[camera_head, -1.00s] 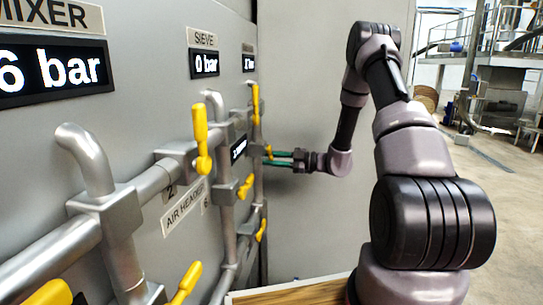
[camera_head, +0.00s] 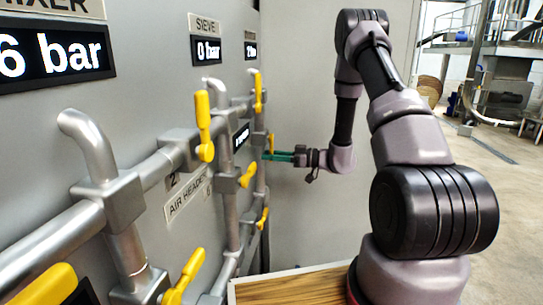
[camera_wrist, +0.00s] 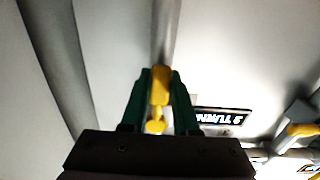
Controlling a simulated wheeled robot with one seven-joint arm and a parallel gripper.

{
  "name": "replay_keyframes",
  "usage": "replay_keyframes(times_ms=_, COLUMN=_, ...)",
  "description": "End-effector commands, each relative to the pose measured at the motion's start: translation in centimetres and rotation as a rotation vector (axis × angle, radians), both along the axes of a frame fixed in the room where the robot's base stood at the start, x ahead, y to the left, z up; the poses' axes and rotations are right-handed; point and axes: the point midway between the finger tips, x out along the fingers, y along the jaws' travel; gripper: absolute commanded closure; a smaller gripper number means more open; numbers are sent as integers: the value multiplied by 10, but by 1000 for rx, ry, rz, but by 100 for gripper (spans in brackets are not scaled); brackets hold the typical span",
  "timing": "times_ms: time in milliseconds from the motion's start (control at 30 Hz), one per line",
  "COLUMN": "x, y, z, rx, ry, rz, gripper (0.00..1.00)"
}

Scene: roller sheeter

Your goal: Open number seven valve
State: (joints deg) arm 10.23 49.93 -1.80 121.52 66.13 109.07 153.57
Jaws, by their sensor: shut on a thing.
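My gripper (camera_head: 272,155) reaches the far end of the pipe panel in the head view, its green fingers at a small yellow valve handle (camera_head: 270,143). In the wrist view the two green fingers (camera_wrist: 160,88) stand on either side of a yellow handle (camera_wrist: 159,85) and are shut on it. The handle's lower end shows between the fingers. I cannot read a number seven by this valve in either view.
Other yellow handles stand nearer on the pipes, one upright (camera_head: 204,125), one at lower middle (camera_head: 184,277). An air header label (camera_head: 187,194) and a sieve display (camera_head: 207,50) are on the panel. A wooden top (camera_head: 290,288) lies below. Open floor is at right.

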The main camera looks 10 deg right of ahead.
Motion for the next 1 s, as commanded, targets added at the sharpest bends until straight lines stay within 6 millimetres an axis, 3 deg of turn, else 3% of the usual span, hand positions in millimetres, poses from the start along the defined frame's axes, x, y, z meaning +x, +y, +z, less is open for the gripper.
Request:
replay_keyframes(times_ms=500, x=-2, y=0, z=-1, rx=5, ry=20, rz=1, gripper=100)
replay_keyframes(times_ms=533, x=-2, y=0, z=-1, rx=5, ry=20, rz=1, gripper=60)
replay_keyframes(times_ms=600, x=-2, y=0, z=-1, rx=5, ry=18, rz=0, gripper=41)
replay_keyframes(times_ms=1000, x=-3, y=-7, z=0, rx=5, ry=15, rz=-2, gripper=41)
